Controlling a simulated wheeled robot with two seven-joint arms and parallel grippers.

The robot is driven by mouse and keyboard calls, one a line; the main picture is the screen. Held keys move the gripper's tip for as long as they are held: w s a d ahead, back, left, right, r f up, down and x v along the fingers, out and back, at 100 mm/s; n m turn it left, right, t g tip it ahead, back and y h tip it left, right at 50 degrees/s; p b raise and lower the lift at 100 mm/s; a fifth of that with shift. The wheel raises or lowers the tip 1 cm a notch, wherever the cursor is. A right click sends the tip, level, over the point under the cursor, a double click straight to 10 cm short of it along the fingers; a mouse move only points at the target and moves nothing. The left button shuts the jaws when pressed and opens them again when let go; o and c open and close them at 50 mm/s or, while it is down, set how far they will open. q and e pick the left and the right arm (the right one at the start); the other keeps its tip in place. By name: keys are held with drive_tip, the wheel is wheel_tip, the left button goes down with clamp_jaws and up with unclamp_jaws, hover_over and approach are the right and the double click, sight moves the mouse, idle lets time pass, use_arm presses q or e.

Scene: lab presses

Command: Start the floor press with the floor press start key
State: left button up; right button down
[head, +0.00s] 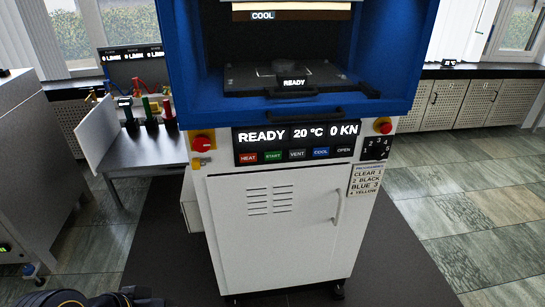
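The floor press (275,230) stands straight ahead in the head view, with a white lower cabinet and a blue upper frame. Its panel (297,140) reads READY, 20 °C and 0 KN. Below the readout is a row of keys. The green START key (273,156) sits between the red HEAT key (249,158) and the grey VENT key (297,154). The blue COOL and dark OPEN keys are to the right. Dark parts of my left arm and gripper (142,298) show at the bottom left edge, well below the keys; the fingers are not clear. My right gripper is out of view.
Red knobs sit left (202,144) and right (383,126) of the panel. A dark keypad (375,148) and a label card (367,180) are at the right. A side table (145,150) with coloured items stands left. The floor right of the press is clear.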

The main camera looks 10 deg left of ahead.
use_arm(q)
clamp_jaws()
idle(1.3)
